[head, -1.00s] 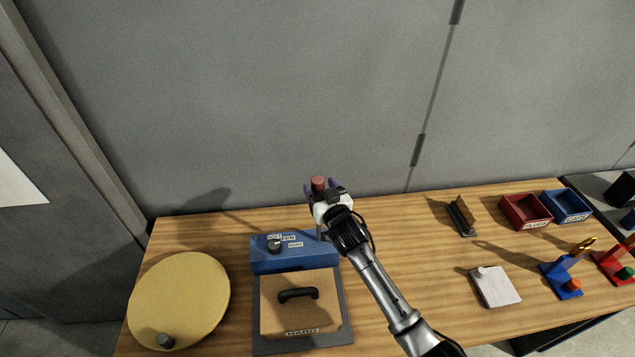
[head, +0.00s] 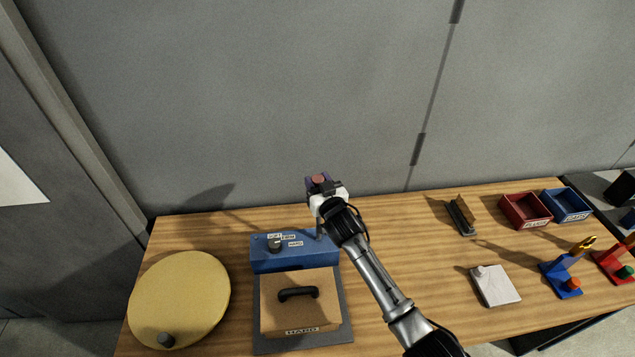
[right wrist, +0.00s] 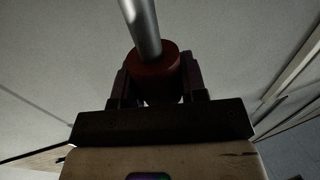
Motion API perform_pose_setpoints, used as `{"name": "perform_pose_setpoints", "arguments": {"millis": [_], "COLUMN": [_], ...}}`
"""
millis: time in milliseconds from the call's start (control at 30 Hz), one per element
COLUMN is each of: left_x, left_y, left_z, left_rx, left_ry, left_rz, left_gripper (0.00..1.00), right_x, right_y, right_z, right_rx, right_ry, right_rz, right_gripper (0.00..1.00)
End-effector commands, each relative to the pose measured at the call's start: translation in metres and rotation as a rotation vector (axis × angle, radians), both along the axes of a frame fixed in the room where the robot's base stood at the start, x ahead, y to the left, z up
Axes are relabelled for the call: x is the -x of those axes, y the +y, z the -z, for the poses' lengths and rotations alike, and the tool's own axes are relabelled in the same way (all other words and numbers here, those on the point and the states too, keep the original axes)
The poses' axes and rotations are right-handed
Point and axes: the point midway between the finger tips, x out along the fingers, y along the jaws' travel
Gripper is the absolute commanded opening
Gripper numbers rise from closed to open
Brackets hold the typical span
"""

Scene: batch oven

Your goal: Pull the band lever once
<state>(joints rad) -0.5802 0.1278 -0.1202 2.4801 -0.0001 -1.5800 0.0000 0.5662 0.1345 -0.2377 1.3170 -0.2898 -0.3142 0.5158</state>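The band lever is a grey rod with a red knob (head: 318,180) on top. It rises at the right end of the blue box (head: 262,255). My right gripper (head: 321,183) is at the knob, its dark fingers closed in on both sides. In the right wrist view, the red knob (right wrist: 155,75) sits between the two fingers, with the grey rod (right wrist: 140,25) running up from it. The lever's lower part is mostly hidden behind my gripper and arm. My left gripper is not in view.
In front lies a tan block (head: 276,315) with a black handle on a grey plate. A round yellow board (head: 185,290) is left. A white block (head: 500,290), red tray (head: 520,222) and blue tray (head: 555,218) are right.

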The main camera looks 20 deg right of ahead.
Motion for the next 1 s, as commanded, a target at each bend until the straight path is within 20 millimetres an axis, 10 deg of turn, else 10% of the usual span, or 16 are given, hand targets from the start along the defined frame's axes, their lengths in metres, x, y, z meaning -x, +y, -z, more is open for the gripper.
{"name": "perform_pose_setpoints", "arguments": {"millis": [367, 1000], "left_x": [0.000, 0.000], "left_y": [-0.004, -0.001], "left_z": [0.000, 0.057], "left_rx": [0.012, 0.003], "left_ry": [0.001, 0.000], "left_rz": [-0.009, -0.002], "left_gripper": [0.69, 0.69], "right_x": [0.000, 0.058], "right_y": [0.000, 0.013], "right_z": [0.000, 0.008], "right_rx": [0.000, 0.053], "right_ry": [0.000, -0.258], "right_rz": [0.000, 0.001], "right_gripper": [0.00, 0.00]}}
